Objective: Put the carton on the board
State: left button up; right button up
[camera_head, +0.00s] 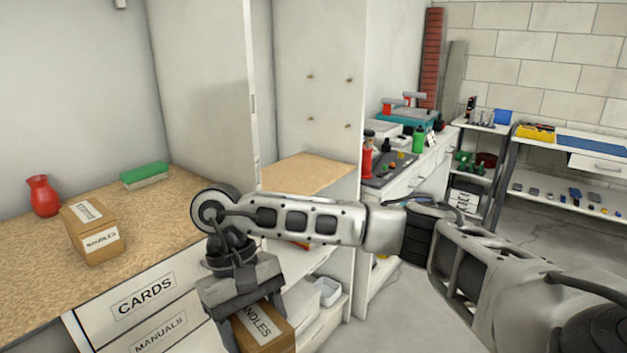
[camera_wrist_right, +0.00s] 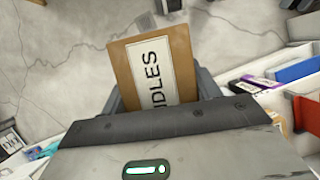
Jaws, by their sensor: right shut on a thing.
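A brown carton (camera_head: 262,328) with a white label reading "NDLES" in part hangs in my right gripper (camera_head: 248,312), low in the head view, in front of the drawer unit. The right gripper is shut on it. In the right wrist view the carton (camera_wrist_right: 180,50) stands out between the two dark fingers (camera_wrist_right: 160,95); its lower part is hidden by the gripper body. A speckled tan board (camera_head: 40,285) forms the top at the left. A plainer tan board (camera_head: 305,172) lies farther back, past a white upright panel. I cannot tell which board is meant. My left gripper is not in view.
On the left board stand a red vase (camera_head: 42,196), a second labelled carton (camera_head: 91,230) and a green-topped block (camera_head: 144,174). The board's front part is bare. White panels (camera_head: 205,75) rise behind. Open shelves with a white bin (camera_head: 327,291) lie beside the held carton.

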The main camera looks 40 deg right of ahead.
aim_at(296, 179)
jog(key=z, duration=2.4)
jog(key=i, duration=2.15)
jog(key=u, duration=2.5)
